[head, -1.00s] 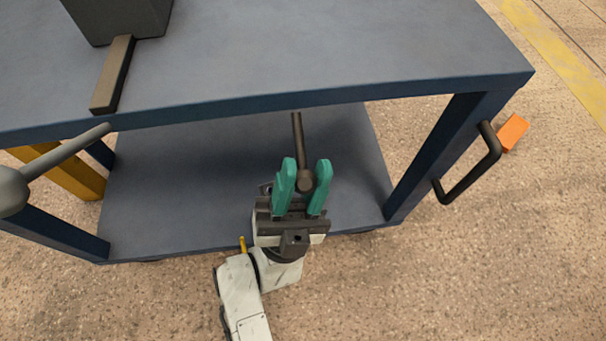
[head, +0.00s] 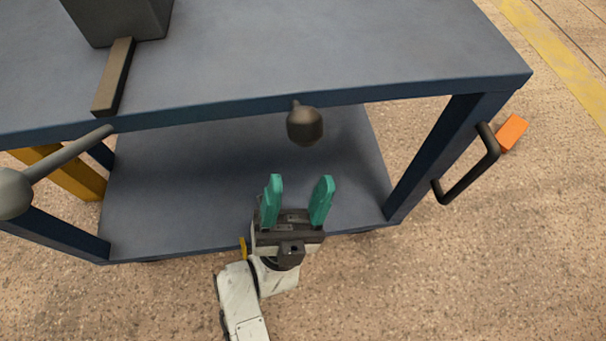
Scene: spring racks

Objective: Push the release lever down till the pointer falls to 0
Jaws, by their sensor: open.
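A dark lever with a round knob (head: 305,126) sticks out from the front edge of the cart top, its short visible rod pointing toward the camera. A second, grey lever (head: 70,153) with a large ball end reaches in from the left. No label shows which one is the release lever. My gripper (head: 301,180) is open and empty, its two green fingers apart, below the dark knob in the picture and not touching it. The pointer and its scale are not in view.
The blue cart has a top (head: 300,55) and a lower shelf (head: 165,185). A dark block (head: 118,18) with a bar (head: 114,76) stands on the top. A black handle (head: 470,175) and an orange block (head: 512,132) are at the right.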

